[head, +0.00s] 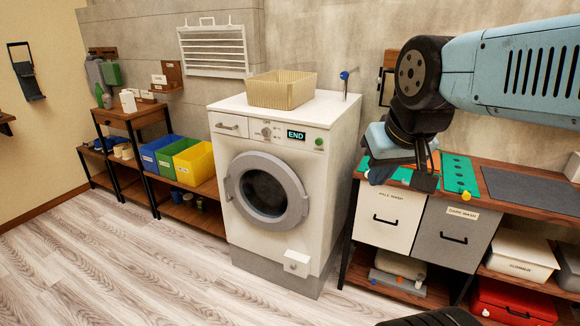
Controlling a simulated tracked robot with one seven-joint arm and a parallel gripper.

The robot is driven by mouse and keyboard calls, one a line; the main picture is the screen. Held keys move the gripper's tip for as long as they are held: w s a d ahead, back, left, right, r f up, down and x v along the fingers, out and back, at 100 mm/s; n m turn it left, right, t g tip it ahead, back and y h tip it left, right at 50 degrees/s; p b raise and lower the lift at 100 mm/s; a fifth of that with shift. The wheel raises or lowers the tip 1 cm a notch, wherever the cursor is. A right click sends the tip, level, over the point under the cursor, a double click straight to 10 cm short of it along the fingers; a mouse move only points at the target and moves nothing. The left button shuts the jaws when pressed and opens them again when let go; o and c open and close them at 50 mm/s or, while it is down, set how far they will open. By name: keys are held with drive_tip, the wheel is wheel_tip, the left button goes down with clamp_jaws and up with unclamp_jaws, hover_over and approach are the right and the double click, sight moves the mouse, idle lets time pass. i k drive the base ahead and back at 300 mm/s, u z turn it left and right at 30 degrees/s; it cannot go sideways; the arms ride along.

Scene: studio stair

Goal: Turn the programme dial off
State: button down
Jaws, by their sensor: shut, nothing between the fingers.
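The programme dial (266,132) is a small round knob on the front panel of the white washing machine (300,240), left of the lit display (296,135) reading END. Its pointer is too small to read. A green button (319,142) sits right of the display. The machine's round door (265,188) looks closed. My gripper (400,182) is shut and empty, hanging at the right over the wooden bench, well apart from the dial. My arm hides part of the wall behind it.
A beige basket (281,90) stands on the machine. Pale and grey drawers (390,218) are under the bench (535,204) at right. Blue, green and yellow bins (194,164) stand on a low shelf at left. The wooden floor (130,270) before the machine is clear.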

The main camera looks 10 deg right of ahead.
sight(266, 132)
drive_tip(key=z, duration=0.65)
drive_tip(key=k, duration=0.7)
drive_tip(key=z, duration=0.85)
drive_tip(key=k, duration=0.65)
drive_tip(key=z, duration=0.5)
drive_tip(key=i, duration=0.75)
drive_tip(key=u, duration=0.8)
drive_tip(key=i, duration=0.9)
drive_tip(key=u, duration=1)
drive_tip(key=i, duration=0.7)
drive_tip(key=u, duration=0.75)
